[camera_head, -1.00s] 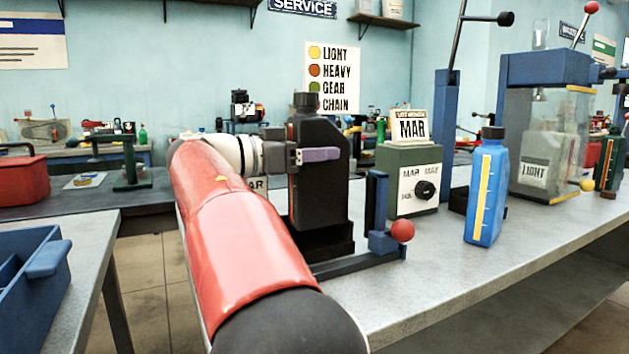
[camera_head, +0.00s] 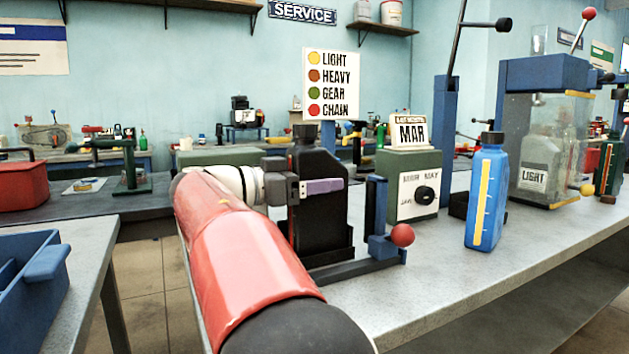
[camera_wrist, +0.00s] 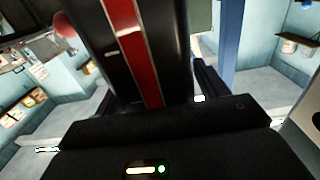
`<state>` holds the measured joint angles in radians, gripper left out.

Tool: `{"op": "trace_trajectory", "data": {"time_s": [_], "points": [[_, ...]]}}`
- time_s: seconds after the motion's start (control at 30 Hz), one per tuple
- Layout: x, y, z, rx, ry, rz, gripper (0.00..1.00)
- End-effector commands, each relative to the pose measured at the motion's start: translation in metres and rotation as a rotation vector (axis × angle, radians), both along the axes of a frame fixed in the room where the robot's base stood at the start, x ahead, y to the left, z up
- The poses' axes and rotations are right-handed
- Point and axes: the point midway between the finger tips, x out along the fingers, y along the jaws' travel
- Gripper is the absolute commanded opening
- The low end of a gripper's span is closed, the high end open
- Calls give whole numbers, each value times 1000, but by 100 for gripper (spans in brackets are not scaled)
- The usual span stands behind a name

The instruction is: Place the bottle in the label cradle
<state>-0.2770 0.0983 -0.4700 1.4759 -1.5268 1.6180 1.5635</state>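A black bottle (camera_head: 308,218) with a dark cap stands upright in the head view. My gripper (camera_head: 318,187) is shut around its upper body, with a purple pad along the near side. In the wrist view, the dark bottle (camera_wrist: 174,45) with a red stripe fills the top middle, in front of the gripper. The black cradle (camera_head: 334,254) is under the bottle, on a rail with a blue upright and red ball (camera_head: 402,235). The bottle's lower end is down at the cradle. Black on black hides whether it touches the cradle floor.
A green label box (camera_head: 411,184) with a dial and a MAR card stands right of the cradle. A blue bottle (camera_head: 487,197) and a clear tank marked LIGHT (camera_head: 556,150) are farther right. A blue tray (camera_head: 35,290) sits at the left. The bench front is clear.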

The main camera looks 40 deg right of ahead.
Motion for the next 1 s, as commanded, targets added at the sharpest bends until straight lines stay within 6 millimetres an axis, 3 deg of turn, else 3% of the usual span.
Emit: {"op": "trace_trajectory", "data": {"time_s": [0.27,0.7,1.0], "points": [[3,9,-1,0,0,3,73],[24,93,-1,0,0,4,73],[29,117,0,0,0,1,73]]}}
